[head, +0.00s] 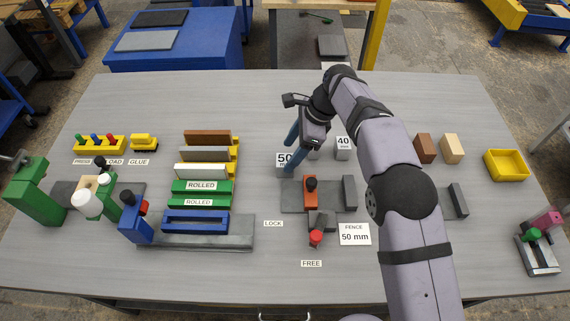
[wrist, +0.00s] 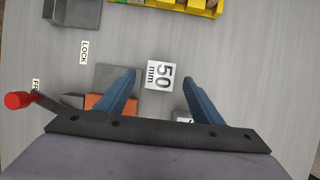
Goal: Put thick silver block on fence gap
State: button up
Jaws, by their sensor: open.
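The silver block labelled 50 mm (head: 284,161) stands on the table behind the fence fixture, and its marked top shows in the wrist view (wrist: 163,75). My gripper (head: 291,164) is open above it; in the wrist view the blue fingers (wrist: 160,80) lie on either side of the block, with space showing at both sides. I cannot tell how far above it the fingertips are.
A silver block labelled 40 (head: 343,148) stands to the right, with another partly hidden silver block between. A sign (head: 354,234) reads FENCE 50 mm. A rack of coloured bars (head: 202,190) stands left. Brown (head: 425,149) and tan (head: 452,148) blocks and a yellow tray (head: 507,180) are right.

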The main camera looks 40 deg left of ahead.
aim_at(285, 159)
jog(key=shift+p+x, duration=0.9)
jog(key=shift+x, duration=1.7)
jog(key=shift+w+d, duration=0.1)
jog(key=c, duration=1.2)
grip_shut()
jog(key=shift+r, duration=0.15)
